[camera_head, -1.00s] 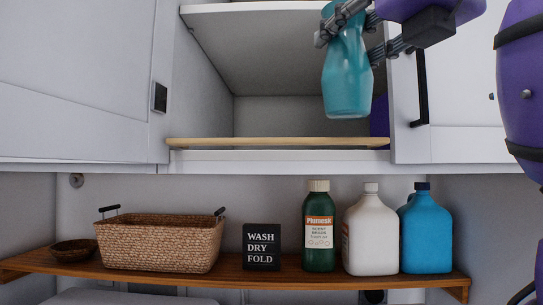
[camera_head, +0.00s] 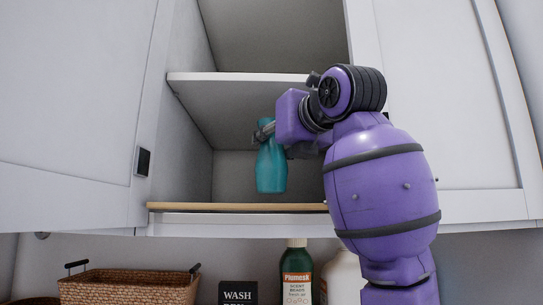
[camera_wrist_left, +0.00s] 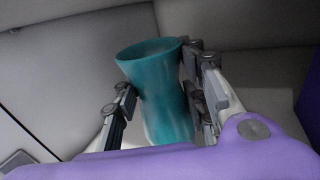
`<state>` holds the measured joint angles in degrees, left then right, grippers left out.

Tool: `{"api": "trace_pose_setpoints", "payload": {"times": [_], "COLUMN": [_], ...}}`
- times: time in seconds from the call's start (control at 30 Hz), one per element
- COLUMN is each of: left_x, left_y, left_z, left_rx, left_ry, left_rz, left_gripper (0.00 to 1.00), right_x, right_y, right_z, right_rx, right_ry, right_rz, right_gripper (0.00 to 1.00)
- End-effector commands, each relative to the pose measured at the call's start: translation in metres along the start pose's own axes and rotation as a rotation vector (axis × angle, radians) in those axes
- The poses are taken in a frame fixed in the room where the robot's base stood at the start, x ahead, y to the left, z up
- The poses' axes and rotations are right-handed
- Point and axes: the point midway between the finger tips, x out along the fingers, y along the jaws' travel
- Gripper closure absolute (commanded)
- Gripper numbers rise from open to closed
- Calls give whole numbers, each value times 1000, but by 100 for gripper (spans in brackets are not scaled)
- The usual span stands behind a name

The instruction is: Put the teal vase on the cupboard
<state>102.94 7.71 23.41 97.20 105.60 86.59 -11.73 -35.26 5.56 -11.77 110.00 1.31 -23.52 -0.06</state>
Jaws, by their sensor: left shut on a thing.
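The teal vase (camera_head: 271,172) is upright inside the open cupboard (camera_head: 182,208), over its wooden-edged bottom board. Its base shows just above the board's front edge, and I cannot tell whether it touches the board. My left gripper (camera_head: 266,132) is shut on the vase's upper part; my arm hides part of the gripper in the head view. In the left wrist view the vase (camera_wrist_left: 158,108) stands between the two fingers (camera_wrist_left: 157,78), its open rim facing up. My right gripper is not in view.
A white middle shelf (camera_head: 230,78) is just above my gripper. White cupboard doors flank the opening. Below are a woven basket (camera_head: 128,287), a black sign (camera_head: 238,293), a green bottle (camera_head: 297,275) and a white jug (camera_head: 342,277). The bottom board left of the vase is clear.

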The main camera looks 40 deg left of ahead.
Motion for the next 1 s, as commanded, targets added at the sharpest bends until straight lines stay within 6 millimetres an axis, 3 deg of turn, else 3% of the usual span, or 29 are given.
{"api": "trace_pose_setpoints", "payload": {"times": [0.23,0.7,0.73,0.87,1.0], "left_x": [2,2,2,2,2], "left_y": [1,-1,-1,-1,0], "left_z": [-31,-39,-39,-39,-39], "left_rx": [-1,0,0,0,0], "left_ry": [-3,-1,1,0,0], "left_rz": [2,0,0,1,1], "left_gripper": [100,100,57,42,42], "right_x": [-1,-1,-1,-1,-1], "right_y": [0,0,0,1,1], "right_z": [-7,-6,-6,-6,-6], "right_rx": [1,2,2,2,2], "right_ry": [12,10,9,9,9], "right_rz": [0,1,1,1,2], "right_gripper": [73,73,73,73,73]}}
